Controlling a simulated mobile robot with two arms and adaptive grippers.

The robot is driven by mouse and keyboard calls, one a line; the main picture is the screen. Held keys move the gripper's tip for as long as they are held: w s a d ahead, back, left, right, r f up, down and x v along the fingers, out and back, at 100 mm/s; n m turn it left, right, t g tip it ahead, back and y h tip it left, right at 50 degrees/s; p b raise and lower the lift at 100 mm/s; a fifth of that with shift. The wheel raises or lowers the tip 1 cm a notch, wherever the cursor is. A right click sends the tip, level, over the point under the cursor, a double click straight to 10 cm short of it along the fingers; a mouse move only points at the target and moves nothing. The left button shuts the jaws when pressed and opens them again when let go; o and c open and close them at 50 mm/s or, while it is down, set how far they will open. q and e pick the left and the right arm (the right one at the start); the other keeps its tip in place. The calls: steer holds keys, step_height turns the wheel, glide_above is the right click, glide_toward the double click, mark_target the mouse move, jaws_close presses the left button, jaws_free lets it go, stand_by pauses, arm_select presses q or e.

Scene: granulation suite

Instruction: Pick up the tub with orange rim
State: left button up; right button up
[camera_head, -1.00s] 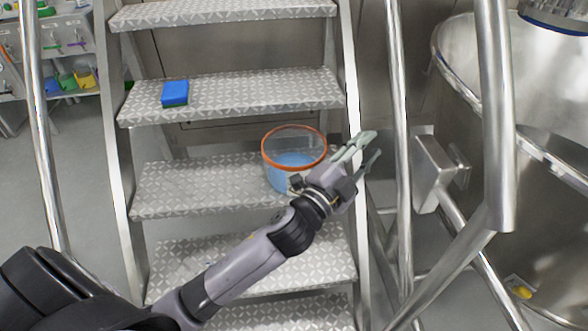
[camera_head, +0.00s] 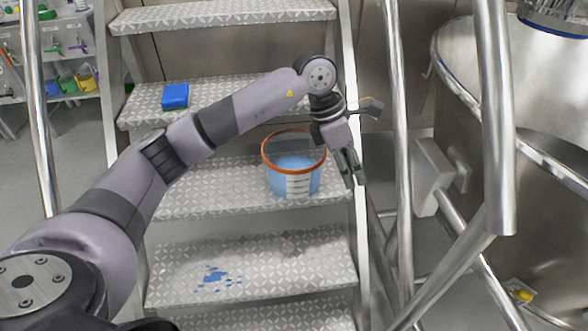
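The tub with orange rim (camera_head: 292,183) is clear-walled with blue contents and a pale label on its front. It stands upright on a middle step (camera_head: 200,190) of the metal stairs, toward the right end. My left gripper (camera_head: 352,182) points downward just right of the tub, near the right stair rail. Its fingers look slightly apart with nothing between them, and I see a small gap to the tub wall. My wrist covers a little of the area by the rim's right side. My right gripper is not in view.
A blue sponge-like block (camera_head: 175,96) lies on the step above. Blue fragments or spots (camera_head: 217,278) are on the step below. Steel handrails (camera_head: 400,110) and a large steel vessel (camera_head: 540,130) stand to the right. Shelves with coloured items (camera_head: 70,75) are at the far left.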

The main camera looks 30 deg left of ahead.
arm_select(q)
steer(key=w+a+r+n+y, duration=0.1)
steer(key=a+r+y, duration=0.3)
steer(key=a, duration=0.9)
steer(key=y+b, duration=0.1)
steer(key=b, duration=0.1)
glide_above(299, 197)
steer(key=shift+f, duration=8.95)
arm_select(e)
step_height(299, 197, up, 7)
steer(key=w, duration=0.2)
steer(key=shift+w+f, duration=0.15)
arm_select(q)
steer(key=shift+c, duration=0.3)
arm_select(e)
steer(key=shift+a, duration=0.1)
arm_select(q)
jaws_close()
steer(key=shift+r, duration=0.1)
